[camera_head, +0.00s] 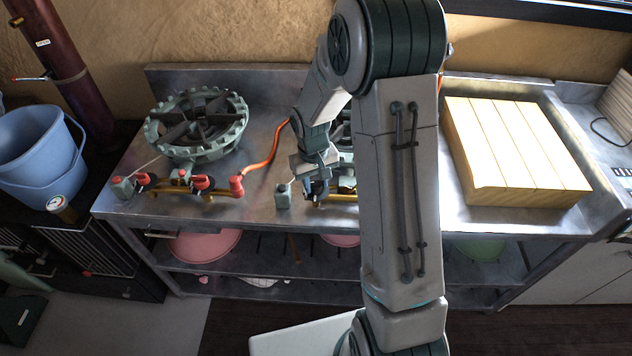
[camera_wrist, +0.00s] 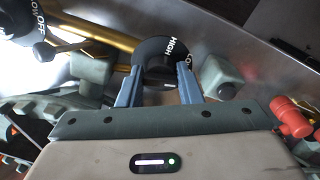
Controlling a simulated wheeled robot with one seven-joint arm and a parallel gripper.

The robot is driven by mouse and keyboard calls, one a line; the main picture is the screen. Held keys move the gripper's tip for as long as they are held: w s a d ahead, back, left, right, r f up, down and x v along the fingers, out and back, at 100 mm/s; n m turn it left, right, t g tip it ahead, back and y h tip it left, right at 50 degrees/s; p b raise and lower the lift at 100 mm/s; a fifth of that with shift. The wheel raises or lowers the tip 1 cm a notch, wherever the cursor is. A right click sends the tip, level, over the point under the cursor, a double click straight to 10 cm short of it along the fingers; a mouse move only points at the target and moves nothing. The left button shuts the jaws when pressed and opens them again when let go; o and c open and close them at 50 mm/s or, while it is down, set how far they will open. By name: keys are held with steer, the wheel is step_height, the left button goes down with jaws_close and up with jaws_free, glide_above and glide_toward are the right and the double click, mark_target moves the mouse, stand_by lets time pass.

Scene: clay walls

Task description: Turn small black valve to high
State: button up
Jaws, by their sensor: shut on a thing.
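The small black valve (camera_wrist: 165,50) is a round black dial with white HIGH and LOW lettering, seen in the wrist view just past my fingertips. My gripper (camera_wrist: 158,76) has a finger on each side of the valve's near part and is shut on it. The part between the fingers is mostly hidden. In the head view my gripper (camera_head: 318,186) reaches down at the front of the metal counter, and the arm hides most of the valve there.
A second black dial marked OFF (camera_wrist: 22,28) sits at the wrist view's upper left. A burner (camera_head: 198,122) and red-handled valves (camera_head: 203,183) stand left of my arm. A wooden board (camera_head: 515,150) lies right. A blue bucket (camera_head: 38,150) is far left.

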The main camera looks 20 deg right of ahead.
steer(key=n, duration=0.4)
steer(key=shift+a+n, duration=0.1)
steer(key=shift+n, duration=0.2)
steer(key=n, duration=0.3)
steer(key=shift+r+n+p, duration=0.1)
steer(key=shift+n+p, duration=0.3)
steer(key=n+p, duration=0.1)
steer(key=n, duration=0.3)
steer(key=shift+t+p, duration=0.3)
steer(key=shift+p, duration=0.1)
steer(key=shift+n+y+p, duration=0.3)
steer(key=shift+n+p, duration=0.25)
steer(key=shift+n, duration=0.65)
steer(key=o, duration=0.9)
steer(key=shift+s, duration=0.1)
